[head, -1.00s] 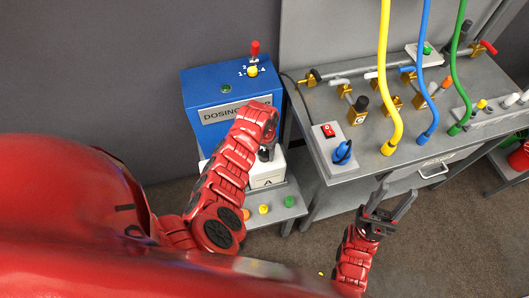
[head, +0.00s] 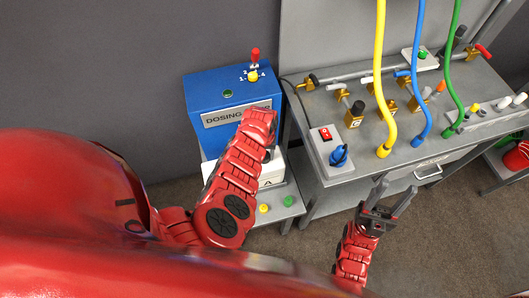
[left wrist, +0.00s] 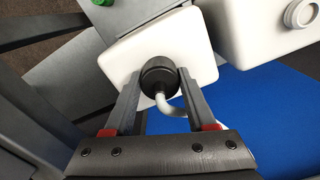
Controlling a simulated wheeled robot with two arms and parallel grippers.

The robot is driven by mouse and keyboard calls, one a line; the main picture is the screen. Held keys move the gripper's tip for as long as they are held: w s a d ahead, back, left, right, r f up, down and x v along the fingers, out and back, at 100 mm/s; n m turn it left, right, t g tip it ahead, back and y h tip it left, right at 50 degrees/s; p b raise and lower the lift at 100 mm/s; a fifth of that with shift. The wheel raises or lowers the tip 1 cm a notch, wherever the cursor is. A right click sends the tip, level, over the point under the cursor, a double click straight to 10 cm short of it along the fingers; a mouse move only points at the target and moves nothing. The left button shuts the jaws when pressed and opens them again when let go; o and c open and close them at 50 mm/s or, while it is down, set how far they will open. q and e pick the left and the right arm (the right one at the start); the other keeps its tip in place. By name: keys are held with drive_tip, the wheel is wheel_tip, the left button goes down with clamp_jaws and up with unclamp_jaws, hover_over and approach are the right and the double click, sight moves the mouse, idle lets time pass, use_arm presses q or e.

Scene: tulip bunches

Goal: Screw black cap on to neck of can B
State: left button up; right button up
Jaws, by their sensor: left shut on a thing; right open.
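In the left wrist view my left gripper (left wrist: 160,78) is shut on the black cap (left wrist: 159,72), which has a bent grey tube. The cap is over the top of a white can (left wrist: 122,58); I cannot tell whether it is seated or just above. In the head view a white can marked A (head: 267,181) stands below the dosing box, partly behind my left forearm, which hides the left gripper. A second white can (left wrist: 250,30) is beside it in the wrist view, with a bare ring-shaped white neck (left wrist: 301,13); its letter is not visible. My right gripper (head: 380,207) is open and empty.
The blue dosing box (head: 225,97) stands behind the cans. Yellow (head: 264,208) and green (head: 288,201) caps lie on the low shelf. A grey bench (head: 370,165) with valves and coloured hoses is on the right, near my right gripper. Floor between is clear.

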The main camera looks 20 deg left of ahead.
idle(0.4)
use_arm(q)
drive_tip(key=shift+r+n+p, duration=0.2)
drive_tip(key=shift+n+p, duration=0.1)
drive_tip(key=shift+n, duration=0.2)
drive_tip(key=shift+n+p, duration=0.3)
drive_tip(key=shift+f+n, duration=0.15)
drive_tip(key=shift+n, duration=0.85)
drive_tip(key=shift+d+n, duration=0.1)
drive_tip(key=shift+n, duration=0.2)
drive_tip(key=shift+w+n+b, duration=0.1)
drive_tip(key=shift+n+b, duration=0.2)
drive_tip(key=shift+n, duration=0.4)
